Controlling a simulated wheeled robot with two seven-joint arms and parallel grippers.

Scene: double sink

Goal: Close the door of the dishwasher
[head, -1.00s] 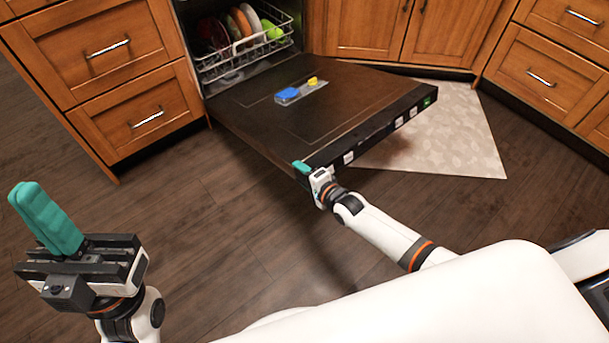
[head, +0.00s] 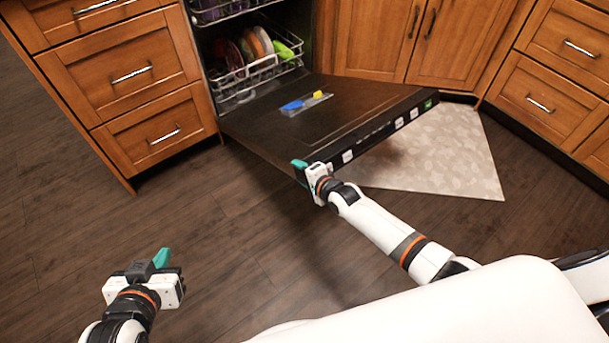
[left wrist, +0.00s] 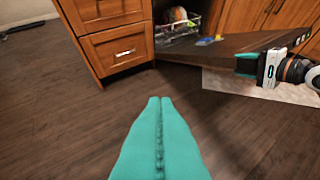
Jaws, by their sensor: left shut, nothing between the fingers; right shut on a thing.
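The dishwasher door (head: 330,110) hangs open from the dishwasher, its inner face up and tilted, with its free edge raised above the floor. My right gripper (head: 301,166) is shut on the door's near corner; its fingers reach around the edge and are partly hidden. The right gripper and door also show at the right of the left wrist view (left wrist: 247,65). My left gripper (head: 161,258) is shut and empty, above the floor at lower left, well apart from the door. Its teal fingers meet in the left wrist view (left wrist: 158,130).
Racks with dishes (head: 255,60) sit inside the dishwasher. A dispenser with blue and yellow parts (head: 305,103) is on the door. Wooden drawers (head: 135,78) stand left, cabinets (head: 385,40) right. A light mat (head: 440,160) lies under and beyond the door. Floor at left is clear.

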